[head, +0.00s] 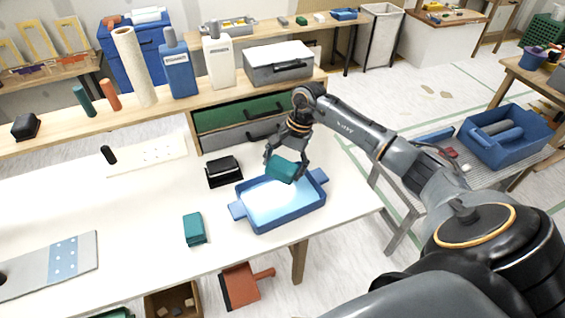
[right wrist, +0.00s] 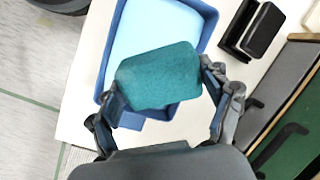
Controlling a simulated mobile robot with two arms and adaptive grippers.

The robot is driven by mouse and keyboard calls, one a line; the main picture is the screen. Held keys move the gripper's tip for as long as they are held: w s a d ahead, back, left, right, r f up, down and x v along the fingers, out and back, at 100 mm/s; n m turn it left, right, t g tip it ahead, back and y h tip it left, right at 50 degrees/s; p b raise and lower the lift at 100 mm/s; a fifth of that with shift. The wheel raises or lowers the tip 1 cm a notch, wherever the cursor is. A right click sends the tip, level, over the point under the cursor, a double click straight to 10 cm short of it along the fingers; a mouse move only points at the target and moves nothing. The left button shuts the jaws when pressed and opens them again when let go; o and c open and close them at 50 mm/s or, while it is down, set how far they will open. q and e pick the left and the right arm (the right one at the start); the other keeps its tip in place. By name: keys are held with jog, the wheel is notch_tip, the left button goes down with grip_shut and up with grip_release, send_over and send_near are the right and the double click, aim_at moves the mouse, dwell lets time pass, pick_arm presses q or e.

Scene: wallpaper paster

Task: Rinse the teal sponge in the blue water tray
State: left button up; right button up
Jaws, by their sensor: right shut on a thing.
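The teal sponge (head: 281,169) is held in my right gripper (head: 285,163), just above the far side of the blue water tray (head: 279,219). In the right wrist view the sponge (right wrist: 160,76) sits between the two fingers, and the tray (right wrist: 112,50) with its pale blue water (right wrist: 160,30) lies behind it. I cannot tell whether the sponge's underside touches the water. A second teal block (head: 194,229) lies on the white table to the left of the tray. My left gripper is not in view.
A black block (head: 224,171) stands on the table just behind and left of the tray. A wooden shelf with bottles, a paper roll (head: 134,66) and a grey case (head: 279,62) runs along the back.

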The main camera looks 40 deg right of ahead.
jog(key=shift+f, duration=0.55)
notch_tip(320, 180, down, 6)
jog(key=b, duration=0.4)
jog(key=shift+r, duration=0.1)
jog(key=shift+f+b, duration=0.45)
jog(key=shift+b, duration=0.45)
jog(key=shift+f, duration=0.1)
jog(key=shift+f, duration=1.25)
jog(key=shift+a, duration=0.1)
